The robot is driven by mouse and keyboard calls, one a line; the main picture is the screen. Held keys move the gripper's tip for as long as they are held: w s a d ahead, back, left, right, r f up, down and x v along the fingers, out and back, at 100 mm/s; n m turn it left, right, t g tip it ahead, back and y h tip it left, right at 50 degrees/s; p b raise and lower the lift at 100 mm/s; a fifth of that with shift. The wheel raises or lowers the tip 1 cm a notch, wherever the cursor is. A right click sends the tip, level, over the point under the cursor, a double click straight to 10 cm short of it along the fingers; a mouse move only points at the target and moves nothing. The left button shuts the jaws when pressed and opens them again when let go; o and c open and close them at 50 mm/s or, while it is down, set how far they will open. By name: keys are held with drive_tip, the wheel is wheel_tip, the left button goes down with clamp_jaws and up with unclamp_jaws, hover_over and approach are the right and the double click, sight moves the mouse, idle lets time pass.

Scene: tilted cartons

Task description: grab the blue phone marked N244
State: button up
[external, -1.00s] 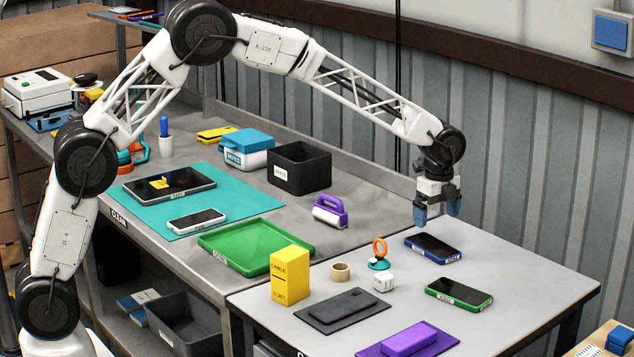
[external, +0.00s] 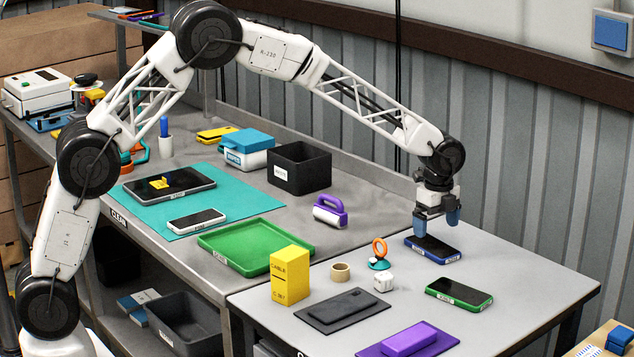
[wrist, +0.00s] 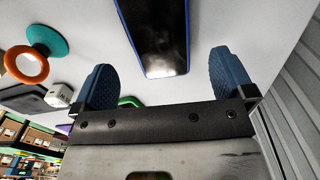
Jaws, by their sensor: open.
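The blue phone (external: 440,252) lies flat, screen up, on the light grey table; a label shows on its near edge, too small to read. It also shows in the wrist view (wrist: 155,35), running up from between the fingertips to the top edge. In the wrist view my gripper's blue fingers (wrist: 162,75) stand apart, one on each side of the phone's line, with gaps on both sides. I cannot tell whether the fingertips are level with the phone.
A green phone (external: 459,291) lies nearer the front. An orange and teal ring stand (external: 379,254) and a white cube (external: 383,282) are left of the blue phone. A ribbed wall (external: 545,160) rises behind the table. The table's right side is clear.

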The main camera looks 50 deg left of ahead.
sight(434, 246)
drive_tip(key=shift+f, duration=0.15)
drive_tip(key=shift+f, duration=2.45)
drive_tip(key=c, duration=1)
wheel_tip(434, 246, up, 10)
